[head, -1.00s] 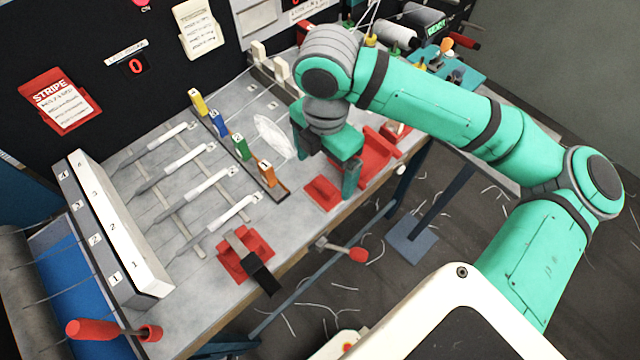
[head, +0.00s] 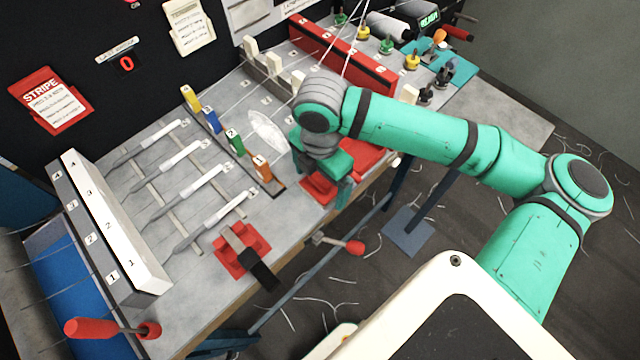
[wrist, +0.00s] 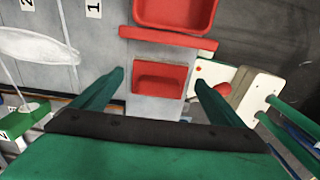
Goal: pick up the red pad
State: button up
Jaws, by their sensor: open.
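The red pad (head: 317,187) lies on the grey table near its front edge, partly covered by my gripper in the head view. In the wrist view the red pad (wrist: 160,80) shows between and beyond the two fingertips. My gripper (head: 321,181) points down over the pad, and its green fingers stand apart on either side of it. In the wrist view my gripper (wrist: 159,79) is open, with nothing held. I cannot tell how much height is left between the fingertips and the table.
A red tray (wrist: 176,12) with a red bar sits just beyond the pad. Numbered coloured blocks (head: 235,143) and white-handled tools (head: 205,183) are to the left. A black-handled tool on a red base (head: 250,240) is near the front edge. A red-knobbed lever (head: 355,247) sticks out there.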

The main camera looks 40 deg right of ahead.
jog(key=c, duration=1.2)
jog(key=shift+w+r, duration=0.1)
